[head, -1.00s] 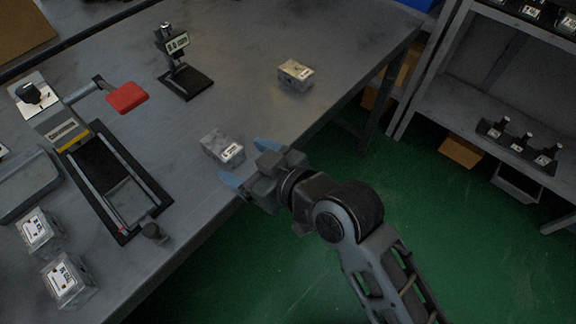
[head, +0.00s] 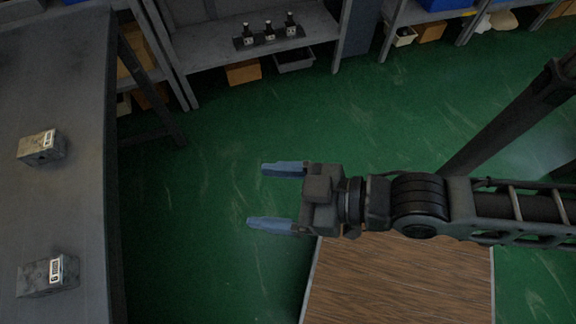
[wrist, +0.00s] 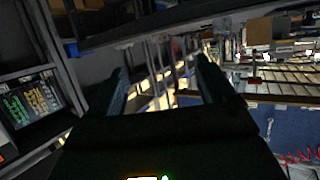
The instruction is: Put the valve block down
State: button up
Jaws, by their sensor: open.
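My gripper (head: 277,197) is open and empty in the head view, its two blue fingers apart above the green floor, clear of the workbench to its left. A grey valve block (head: 48,276) with a white label sits on the bench at the lower left. A second, paler block (head: 41,147) sits further up on the same bench. Both are well apart from my gripper. In the wrist view, the two dark fingers stand apart with no block between them (wrist: 160,92).
The workbench (head: 70,90) fills the left side, its edge beside open green floor (head: 210,210). A grey shelf (head: 245,45) with several black fittings stands at the top. A brown wood-grained surface (head: 400,285) lies below my arm. A dark post (head: 520,115) slants at right.

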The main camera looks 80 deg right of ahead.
jog(key=s+d+r+h, duration=0.1)
jog(key=s+d+r, duration=0.1)
jog(key=s+r, duration=0.4)
jog(key=shift+s+d+m, duration=0.2)
jog(key=shift+s+m, duration=0.1)
jog(key=shift+s, duration=0.5)
